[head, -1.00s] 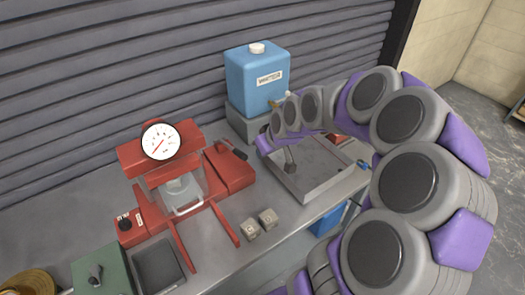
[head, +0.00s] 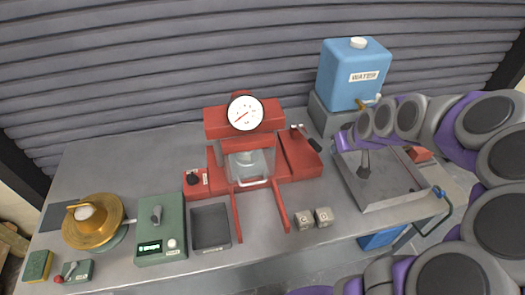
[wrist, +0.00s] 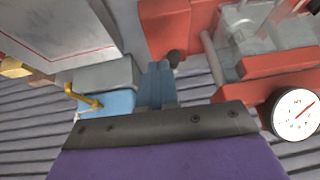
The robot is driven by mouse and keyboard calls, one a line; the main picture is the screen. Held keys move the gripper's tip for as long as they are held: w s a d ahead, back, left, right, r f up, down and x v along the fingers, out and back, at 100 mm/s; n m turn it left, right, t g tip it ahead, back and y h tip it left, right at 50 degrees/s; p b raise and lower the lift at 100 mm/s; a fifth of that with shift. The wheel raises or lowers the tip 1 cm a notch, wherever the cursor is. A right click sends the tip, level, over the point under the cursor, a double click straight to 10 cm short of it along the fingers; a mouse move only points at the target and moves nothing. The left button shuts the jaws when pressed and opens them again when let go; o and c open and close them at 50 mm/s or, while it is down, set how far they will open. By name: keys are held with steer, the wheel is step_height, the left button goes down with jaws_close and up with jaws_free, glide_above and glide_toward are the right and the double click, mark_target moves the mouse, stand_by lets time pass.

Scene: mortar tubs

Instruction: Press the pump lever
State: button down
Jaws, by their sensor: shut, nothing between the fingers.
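The red press (head: 246,150) with its round white gauge (head: 245,113) stands on the bench in the middle of the head view. The pump lever (head: 314,144), with a dark grip, sits at the top of the red block on the press's right. Its dark end (wrist: 174,57) shows in the wrist view beside a red surface. My gripper (head: 340,141) is just right of the lever in the head view. In the wrist view its blue-grey fingers (wrist: 158,70) are shut and empty, close beside the dark end; I cannot tell whether they touch.
The blue water tank (head: 354,75) with its brass tap stands behind, on a grey block. A grey metal tray (head: 393,193) lies right, under my arm. A green box (head: 161,232) and brass bowl (head: 93,222) stand left.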

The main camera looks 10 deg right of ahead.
steer(key=w+r+g+p, duration=0.4)
steer(key=w+r+p, duration=0.1)
steer(key=w+r, duration=0.4)
steer(key=shift+w+a+r+g, duration=0.25)
steer(key=shift+r+g, duration=0.05)
steer(key=shift+r, duration=0.4)
steer(key=shift+f, duration=0.1)
steer(key=shift+a+f+b, duration=0.25)
steer(key=shift+f+b, duration=0.1)
steer(key=shift+f, duration=1.9)
steer(key=shift+a+f+b, duration=0.2)
steer(key=shift+f+b, duration=0.2)
steer(key=shift+f, duration=1.8)
steer(key=shift+a+f+b, duration=0.25)
steer(key=shift+f+b, duration=0.1)
steer(key=shift+f, duration=1.9)
